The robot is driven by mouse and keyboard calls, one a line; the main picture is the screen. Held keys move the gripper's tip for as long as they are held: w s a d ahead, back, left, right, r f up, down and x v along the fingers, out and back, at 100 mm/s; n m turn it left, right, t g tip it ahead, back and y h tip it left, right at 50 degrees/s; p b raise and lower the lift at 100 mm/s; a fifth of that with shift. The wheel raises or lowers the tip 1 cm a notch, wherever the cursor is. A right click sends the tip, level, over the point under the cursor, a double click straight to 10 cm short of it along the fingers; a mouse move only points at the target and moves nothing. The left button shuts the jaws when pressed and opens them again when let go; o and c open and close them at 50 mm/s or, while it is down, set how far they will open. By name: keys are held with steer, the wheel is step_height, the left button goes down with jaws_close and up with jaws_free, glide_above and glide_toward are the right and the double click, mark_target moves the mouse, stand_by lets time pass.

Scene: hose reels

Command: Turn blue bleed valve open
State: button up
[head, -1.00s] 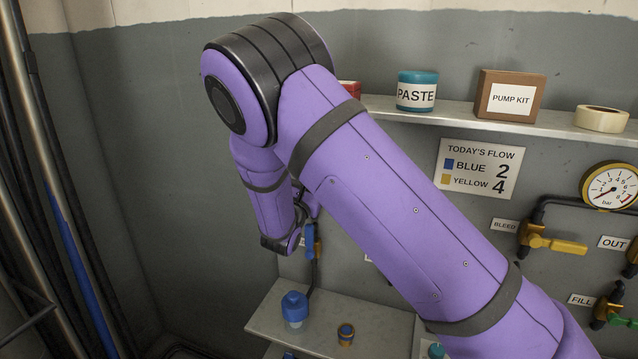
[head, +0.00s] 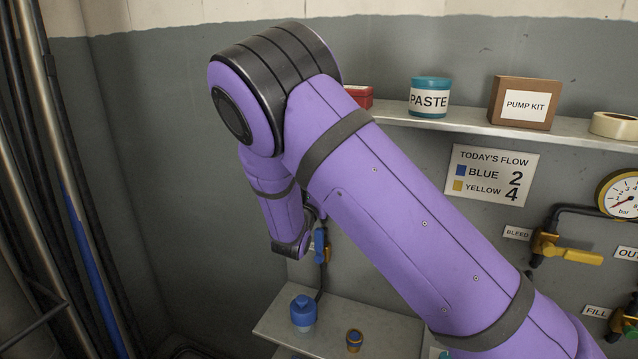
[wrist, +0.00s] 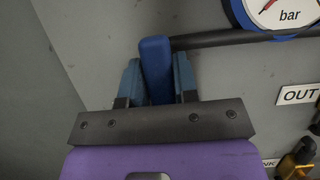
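The blue bleed valve's handle (wrist: 156,70) stands upright in the wrist view, between the two blue-grey fingers of my gripper (wrist: 158,82). The fingers lie close against both sides of the handle, with no clear gap. In the head view a small part of the blue valve (head: 320,245) shows just right of my wrist; my arm hides most of it and the fingertips. The flow sign (head: 490,175) reads blue 2, yellow 4.
A yellow-handled valve (head: 572,255) labelled BLEED sits to the right. A shelf (head: 455,124) carries a paste tin, pump kit box and tape roll. A lower shelf (head: 385,325) holds a blue fitting (head: 303,312). A blue-rimmed gauge (wrist: 285,14) is near the handle.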

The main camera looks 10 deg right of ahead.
steer(key=o, duration=0.4)
steer(key=shift+c, duration=0.2)
steer(key=shift+a, duration=0.1)
steer(key=v, duration=1)
steer(key=shift+s+f, duration=0.2)
steer(key=shift+s, duration=0.1)
steer(key=shift+a, duration=0.15)
